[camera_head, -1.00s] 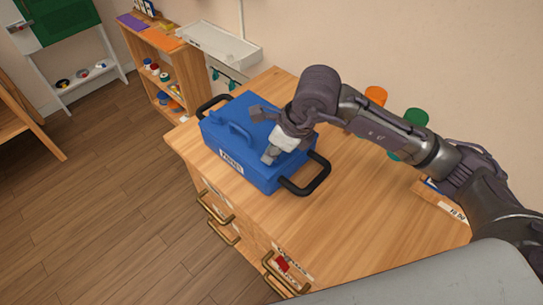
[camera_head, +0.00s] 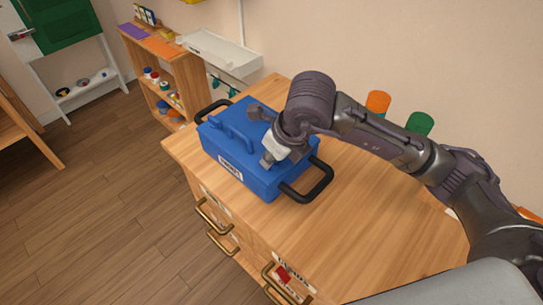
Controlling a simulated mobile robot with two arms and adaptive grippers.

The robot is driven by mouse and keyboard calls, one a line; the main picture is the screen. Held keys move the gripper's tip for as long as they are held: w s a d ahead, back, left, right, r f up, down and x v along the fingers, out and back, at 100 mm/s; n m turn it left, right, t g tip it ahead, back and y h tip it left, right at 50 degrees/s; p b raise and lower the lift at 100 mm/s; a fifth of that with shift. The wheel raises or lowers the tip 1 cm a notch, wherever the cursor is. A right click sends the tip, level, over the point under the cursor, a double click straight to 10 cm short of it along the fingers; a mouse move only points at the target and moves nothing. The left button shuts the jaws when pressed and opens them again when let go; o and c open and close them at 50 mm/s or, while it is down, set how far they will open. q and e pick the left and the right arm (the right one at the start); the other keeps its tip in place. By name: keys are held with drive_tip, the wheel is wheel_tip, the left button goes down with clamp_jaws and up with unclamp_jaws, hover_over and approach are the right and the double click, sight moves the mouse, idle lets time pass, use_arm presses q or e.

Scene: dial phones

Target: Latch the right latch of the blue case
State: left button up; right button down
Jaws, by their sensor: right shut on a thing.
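The blue case (camera_head: 240,179) sits on the wooden cabinet top, with a black handle at each end and a blue handle on its lid. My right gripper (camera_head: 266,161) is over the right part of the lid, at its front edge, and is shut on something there. The right latch is hidden or too small to make out under the fingers, so I cannot tell its position. My left gripper is not in view.
The wooden top (camera_head: 330,240) is clear in front of and right of the case. Drawers with brass handles (camera_head: 212,215) are below. A white tray (camera_head: 220,52) is behind.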

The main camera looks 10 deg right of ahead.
drive_tip(key=c, duration=1.2)
unclamp_jaws()
drive_tip(key=v, duration=1.2)
